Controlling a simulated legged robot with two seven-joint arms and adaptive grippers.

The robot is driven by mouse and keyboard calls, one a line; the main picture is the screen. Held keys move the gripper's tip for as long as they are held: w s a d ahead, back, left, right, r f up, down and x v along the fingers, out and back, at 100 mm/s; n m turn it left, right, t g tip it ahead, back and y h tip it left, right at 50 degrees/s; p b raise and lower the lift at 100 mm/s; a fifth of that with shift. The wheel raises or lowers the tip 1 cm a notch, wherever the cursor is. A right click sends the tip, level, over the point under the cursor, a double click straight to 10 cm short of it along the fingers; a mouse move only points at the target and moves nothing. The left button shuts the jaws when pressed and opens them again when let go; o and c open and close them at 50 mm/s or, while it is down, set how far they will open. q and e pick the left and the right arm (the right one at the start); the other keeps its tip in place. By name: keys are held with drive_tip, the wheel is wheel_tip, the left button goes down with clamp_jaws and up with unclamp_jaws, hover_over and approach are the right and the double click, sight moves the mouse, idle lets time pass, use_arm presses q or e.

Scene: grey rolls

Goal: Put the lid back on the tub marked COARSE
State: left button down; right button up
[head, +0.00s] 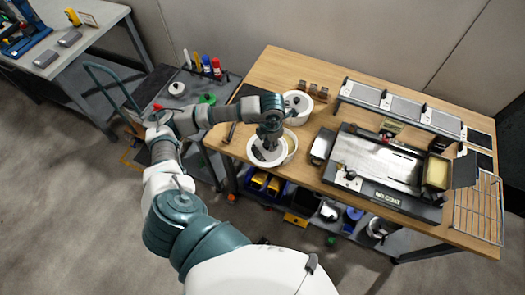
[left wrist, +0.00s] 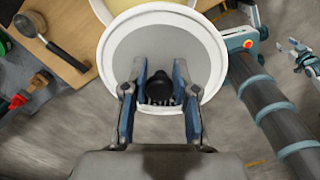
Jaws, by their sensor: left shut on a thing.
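My left gripper (head: 268,145) is shut on the black knob (left wrist: 160,88) of a round lid with a grey face and white rim (left wrist: 165,42). The lid also shows in the head view (head: 254,154), at the table's left front edge. A white open tub (head: 291,146) with cream contents stands just behind and right of the lid, partly hidden by it. Its rim shows at the top of the left wrist view (left wrist: 150,5). Another white tub (head: 298,119) stands farther back, with a dark shape on top. No marking on either tub can be read.
A press-like machine (head: 385,170) fills the middle of the wooden table, with a wire rack (head: 478,210) at its right end. A scoop-like tool (left wrist: 58,55) lies left of the open tub. A dark cart (head: 180,95) stands left of the table.

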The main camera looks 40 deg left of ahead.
use_arm(q)
drive_tip(key=w+r+n+p, duration=0.1)
drive_tip(key=w+n+p, duration=0.4)
drive_tip(key=w+n, duration=0.25)
use_arm(e)
drive_tip(key=s+r, duration=0.3)
drive_tip(key=r, duration=0.2)
use_arm(q)
wheel_tip(320, 180, down, 7)
drive_tip(key=w+b, duration=0.1)
drive_tip(key=b, duration=0.3)
drive_tip(key=shift+w+a+r+g, duration=0.15)
drive_tip(key=shift+a+r+g, duration=0.05)
drive_tip(key=shift+a+g, duration=0.1)
use_arm(e)
drive_tip(key=f, duration=0.2)
drive_tip(key=s+d+f, duration=0.1)
drive_tip(key=f, duration=0.1)
drive_tip(key=shift+d, duration=0.1)
use_arm(q)
drive_tip(key=shift+a, duration=0.25)
use_arm(e)
drive_tip(key=shift+r, duration=0.1)
use_arm(q)
drive_tip(key=shift+d, duration=0.2)
drive_tip(key=shift+a+f, duration=0.1)
drive_tip(key=shift+f, duration=0.05)
